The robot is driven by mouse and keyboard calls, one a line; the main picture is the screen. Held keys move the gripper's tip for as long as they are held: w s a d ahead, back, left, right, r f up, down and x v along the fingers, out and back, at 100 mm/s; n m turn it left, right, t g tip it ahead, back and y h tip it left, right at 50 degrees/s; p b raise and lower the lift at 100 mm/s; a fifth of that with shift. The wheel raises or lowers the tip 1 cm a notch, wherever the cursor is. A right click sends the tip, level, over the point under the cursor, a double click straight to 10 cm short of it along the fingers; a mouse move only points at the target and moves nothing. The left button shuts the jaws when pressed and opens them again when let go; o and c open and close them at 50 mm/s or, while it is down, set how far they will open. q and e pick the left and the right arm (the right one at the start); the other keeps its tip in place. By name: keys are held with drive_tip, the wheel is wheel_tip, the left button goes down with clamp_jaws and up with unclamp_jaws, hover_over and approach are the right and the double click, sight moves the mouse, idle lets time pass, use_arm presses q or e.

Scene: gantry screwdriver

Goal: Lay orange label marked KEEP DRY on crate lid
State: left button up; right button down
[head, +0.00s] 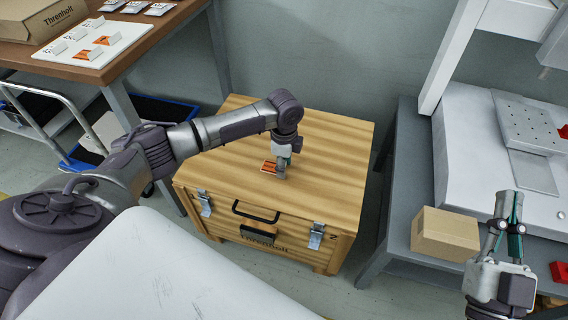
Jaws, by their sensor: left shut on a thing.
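The wooden crate (325,122) stands on the floor in the middle of the head view with its lid closed. The orange label (269,167) is a small piece at the lid's front middle; its print is too small to read. My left gripper (280,173) points down over the lid and is shut on the label's right end. The label is at or just above the lid; I cannot tell whether it touches. My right gripper (510,197) is at the lower right, far from the crate, with its fingers apart and nothing seen between them.
A brown table (128,52) at upper left holds a white board (92,62) with several labels and a cardboard box (42,17). A grey bench (402,180) at right carries a small carton (444,233) and a white machine (470,125). The lid is otherwise clear.

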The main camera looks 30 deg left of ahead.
use_arm(q)
drive_tip(key=o, duration=0.8)
drive_tip(key=shift+c, duration=0.2)
drive_tip(key=shift+r, duration=0.15)
